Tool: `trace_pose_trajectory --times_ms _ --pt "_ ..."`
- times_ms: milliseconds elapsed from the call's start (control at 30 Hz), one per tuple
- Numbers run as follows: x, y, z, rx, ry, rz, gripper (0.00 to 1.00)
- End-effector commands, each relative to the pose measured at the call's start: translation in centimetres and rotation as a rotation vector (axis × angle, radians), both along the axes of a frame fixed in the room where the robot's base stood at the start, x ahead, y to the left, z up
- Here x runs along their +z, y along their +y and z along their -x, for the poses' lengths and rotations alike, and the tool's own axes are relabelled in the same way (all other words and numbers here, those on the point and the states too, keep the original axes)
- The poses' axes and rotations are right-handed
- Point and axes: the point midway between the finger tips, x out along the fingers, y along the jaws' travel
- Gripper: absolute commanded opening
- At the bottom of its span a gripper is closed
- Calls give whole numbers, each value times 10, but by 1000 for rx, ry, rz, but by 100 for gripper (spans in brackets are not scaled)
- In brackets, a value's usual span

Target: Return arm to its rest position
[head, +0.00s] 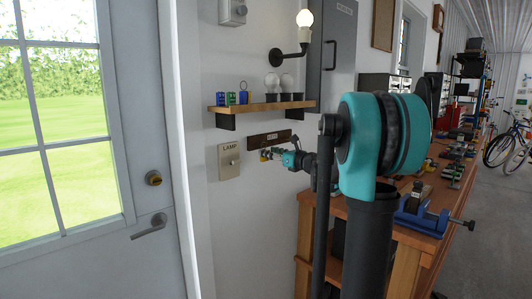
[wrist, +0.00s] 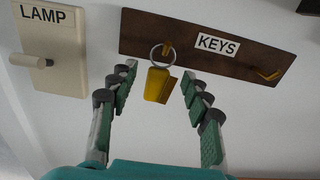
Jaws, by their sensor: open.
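My gripper (wrist: 159,76) is open in the wrist view, with one finger on each side of a yellow key tag (wrist: 156,86). The tag hangs by its metal ring from the left hook of the brown board labelled KEYS (wrist: 135,38). I see a gap between the tag and each finger. The board's right hook (wrist: 268,73) is bare. In the head view my gripper (head: 268,154) is stretched out to the wall just under the key board (head: 268,139); the tag is too small there to make out clearly.
A switch plate labelled LAMP (head: 229,161) is on the wall left of the board. A wooden shelf (head: 262,105) with small items is above, under a lit wall lamp (head: 304,20). A workbench (head: 410,236) with a blue vise (head: 420,216) stands right. A door (head: 150,120) is left.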

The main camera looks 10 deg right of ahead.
Motion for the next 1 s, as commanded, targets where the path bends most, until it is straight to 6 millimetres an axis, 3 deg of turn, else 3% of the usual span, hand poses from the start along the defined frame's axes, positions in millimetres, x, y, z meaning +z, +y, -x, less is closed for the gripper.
trace_pose_trajectory --times_ms 200,400,633,767,900,1000 --pt "0 -29 38 -4 0 0 49" --pt "0 -47 63 -3 0 0 49" --pt "-9 -45 79 13 -7 54 49" --pt "-47 -17 105 75 -42 284 49" --pt "-116 20 155 224 -125 699 49" --pt "-169 36 199 372 -206 1008 49"
